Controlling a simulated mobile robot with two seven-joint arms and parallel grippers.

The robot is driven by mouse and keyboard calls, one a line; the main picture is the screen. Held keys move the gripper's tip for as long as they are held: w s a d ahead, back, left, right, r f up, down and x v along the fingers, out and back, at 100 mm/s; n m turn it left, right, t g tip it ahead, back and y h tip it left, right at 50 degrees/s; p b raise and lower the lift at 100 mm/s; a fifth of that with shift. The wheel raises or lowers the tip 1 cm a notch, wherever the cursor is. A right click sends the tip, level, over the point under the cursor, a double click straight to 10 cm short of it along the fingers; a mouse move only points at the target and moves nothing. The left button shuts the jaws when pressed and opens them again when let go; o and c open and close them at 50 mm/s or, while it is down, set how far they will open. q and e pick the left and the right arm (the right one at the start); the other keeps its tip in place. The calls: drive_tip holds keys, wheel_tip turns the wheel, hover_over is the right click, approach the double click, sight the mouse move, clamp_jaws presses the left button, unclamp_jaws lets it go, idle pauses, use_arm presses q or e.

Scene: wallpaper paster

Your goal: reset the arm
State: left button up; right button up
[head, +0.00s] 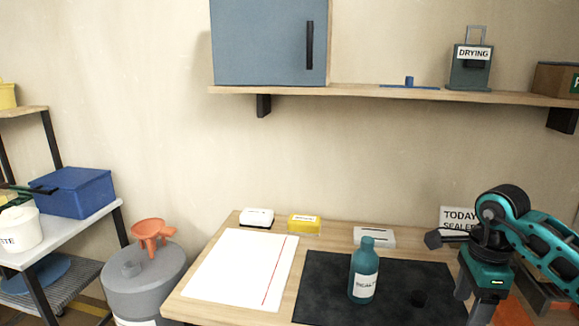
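My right arm (540,235) reaches in from the right edge, bent, in teal and black. Its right gripper (473,302) points down over the right end of the wooden table (198,289), at the edge of the black mat (325,280). Two dark fingers show with a gap between them, and nothing is seen held. A teal bottle (364,270) with a white label stands upright on the mat, left of the gripper and apart from it. My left gripper is not in view.
A white sheet (240,265), a yellow box (304,224) and white boxes (257,217) (374,237) lie on the table. A sign (457,217) stands behind the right arm. A wall shelf (380,93) hangs above. A grey drum (145,285) and a rack (75,233) stand left.

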drive_tip(key=s+a+f+m+y+p, duration=0.15)
drive_tip(key=a+y, duration=0.35)
drive_tip(key=a, duration=0.5)
drive_tip(key=s+a+f+m+y+b, duration=0.1)
drive_tip(key=s+a+f+y, duration=0.3)
drive_tip(key=a, duration=0.6)
drive_tip(key=a+r+m+t+y+p, duration=0.1)
drive_tip(key=a+r+m+t+y, duration=0.4)
drive_tip(key=a+r+m+y, duration=0.35)
drive_tip(key=d+f+m+t+h+p, duration=0.1)
drive_tip(key=d+f+m+t+h, duration=0.4)
drive_tip(key=m, duration=0.8)
drive_tip(key=d+f+m+t+h, duration=0.45)
drive_tip(key=m+t, duration=0.25)
drive_tip(key=m, duration=0.6)
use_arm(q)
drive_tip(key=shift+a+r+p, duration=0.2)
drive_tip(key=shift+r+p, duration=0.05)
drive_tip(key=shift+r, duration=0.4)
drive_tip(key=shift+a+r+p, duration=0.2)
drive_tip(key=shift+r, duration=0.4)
use_arm(e)
drive_tip(key=s+d+f+m+g+h, duration=0.2)
drive_tip(key=s+f+m+g+h, duration=0.4)
drive_tip(key=s+f+m, duration=0.3)
wheel_tip(320, 180, down, 3)
drive_tip(key=shift+s+d+m, duration=0.4)
drive_tip(key=shift+m, duration=0.8)
